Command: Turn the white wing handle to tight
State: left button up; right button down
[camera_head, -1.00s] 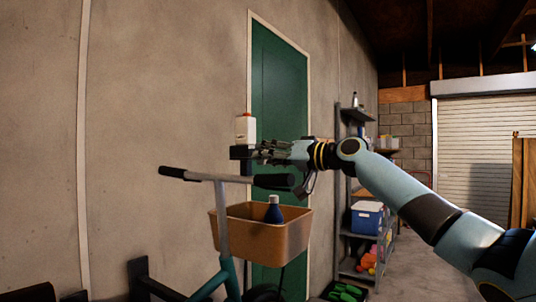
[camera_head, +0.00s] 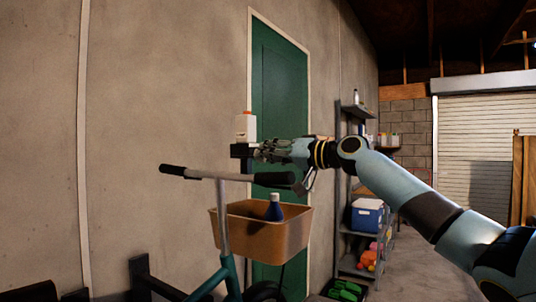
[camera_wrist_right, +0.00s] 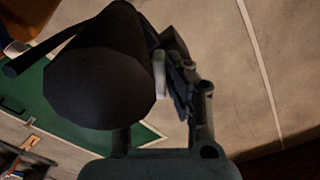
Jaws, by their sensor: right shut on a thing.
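My right gripper (camera_head: 257,151) reaches in from the right, just above the bike's dark right handlebar grip (camera_head: 273,179). Its fingers are shut. In the right wrist view, a narrow pale piece, which I take for the white wing handle (camera_wrist_right: 160,73), lies against the fingers (camera_wrist_right: 182,82). The large dark handlebar grip (camera_wrist_right: 100,75) partly blocks that view. In the head view the fingers hide the wing handle, so its angle is unclear. My left gripper is not in view.
A white container with an orange top (camera_head: 246,127) shows just above the fingertips. A green door (camera_head: 279,100) stands behind, and a grey shelf unit with a blue-and-white cooler (camera_head: 367,217) to the right.

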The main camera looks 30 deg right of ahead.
jog(key=m+p, duration=0.2)
jog(key=m, duration=0.3)
jog(key=shift+r, duration=0.1)
jog(key=m+p, duration=0.3)
jog(key=m, duration=0.2)
jog(key=shift+m, duration=0.3)
jog(key=shift+p, duration=0.3)
jog(key=c, duration=1.4)
grip_release()
jog(key=shift+d, duration=0.1)
jog(key=shift+o, duration=0.2)
jog(key=v, duration=0.7)
jog(key=shift+s, duration=0.2)
jog(key=shift+d, duration=0.1)
